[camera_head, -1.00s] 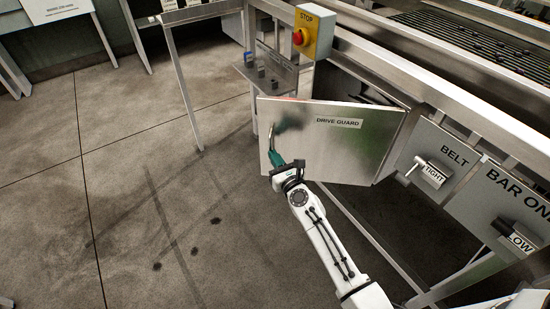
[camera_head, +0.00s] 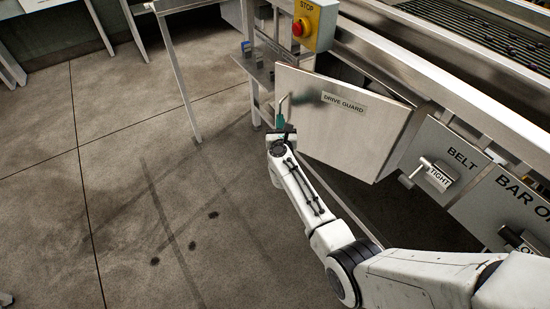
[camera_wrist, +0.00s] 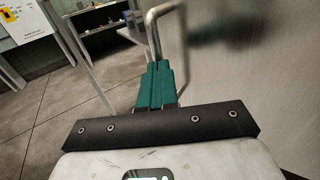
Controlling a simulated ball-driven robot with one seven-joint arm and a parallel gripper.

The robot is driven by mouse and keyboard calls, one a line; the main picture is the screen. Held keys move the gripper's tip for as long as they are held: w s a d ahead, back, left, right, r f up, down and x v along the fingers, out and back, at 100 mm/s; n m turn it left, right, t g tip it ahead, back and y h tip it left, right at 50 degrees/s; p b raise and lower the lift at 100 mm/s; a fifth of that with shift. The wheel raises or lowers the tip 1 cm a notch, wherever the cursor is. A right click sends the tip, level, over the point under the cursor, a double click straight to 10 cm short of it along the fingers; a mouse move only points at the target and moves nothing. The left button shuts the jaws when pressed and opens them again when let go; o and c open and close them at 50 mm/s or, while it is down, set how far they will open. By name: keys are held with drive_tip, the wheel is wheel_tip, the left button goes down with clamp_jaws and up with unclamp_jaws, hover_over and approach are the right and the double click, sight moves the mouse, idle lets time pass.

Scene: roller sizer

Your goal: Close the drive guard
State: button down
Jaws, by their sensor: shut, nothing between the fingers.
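The drive guard (camera_head: 340,135) is a flat metal panel with a "DRIVE GUARD" label. In the head view it stands ajar, its right side by the machine and its left edge out from the frame. A gap shows behind its top edge. A bent grey handle (camera_head: 284,101) is near its left edge; it also shows in the wrist view (camera_wrist: 151,22). My gripper (camera_head: 279,121) has green fingers, shut and empty. The fingertips (camera_wrist: 160,68) are at the lower part of the handle, on the guard's outer side. Whether they touch it I cannot tell.
A yellow stop box with a red button (camera_head: 298,27) stands above the guard. A small shelf (camera_head: 258,70) is behind its left edge. BELT (camera_head: 441,165) and BAR panels with levers are at right. The floor (camera_head: 130,200) at left is clear.

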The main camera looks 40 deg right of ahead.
drive_tip(key=w+d+m+g+h+b, duration=0.3)
drive_tip(key=d+g+b, duration=0.4)
drive_tip(key=d+b, duration=0.7)
drive_tip(key=shift+d+m+h, duration=0.9)
drive_tip(key=shift+d+m, duration=0.05)
drive_tip(key=shift+m, duration=0.25)
